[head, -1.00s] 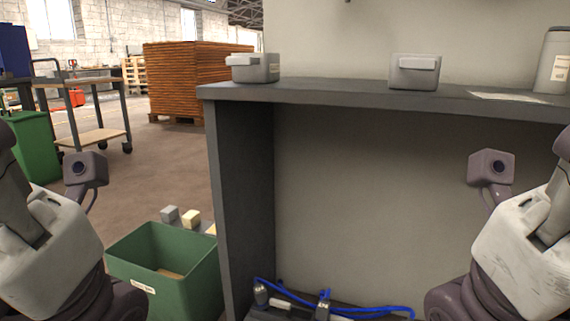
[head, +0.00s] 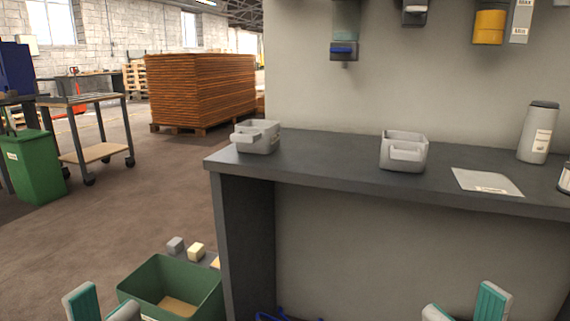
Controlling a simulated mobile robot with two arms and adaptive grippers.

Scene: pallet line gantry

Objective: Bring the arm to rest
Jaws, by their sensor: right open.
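My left gripper (head: 103,308) shows at the bottom left of the head view, in front of the green bin. Its fingertips, one with a teal pad, stand apart with nothing seen between them. My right gripper (head: 463,308) shows at the bottom right, in front of the bench's grey panel. Its fingertips are apart and the gap looks empty. The rest of both arms is below the picture. Neither gripper appears to touch anything.
A dark workbench (head: 330,160) holds two grey bins (head: 258,137) (head: 403,152), a sheet (head: 487,182) and a grey bottle (head: 537,132). A green bin (head: 170,290) stands left of it. A cart (head: 95,125) and stacked orange boards (head: 200,90) are farther back. Open floor lies at left.

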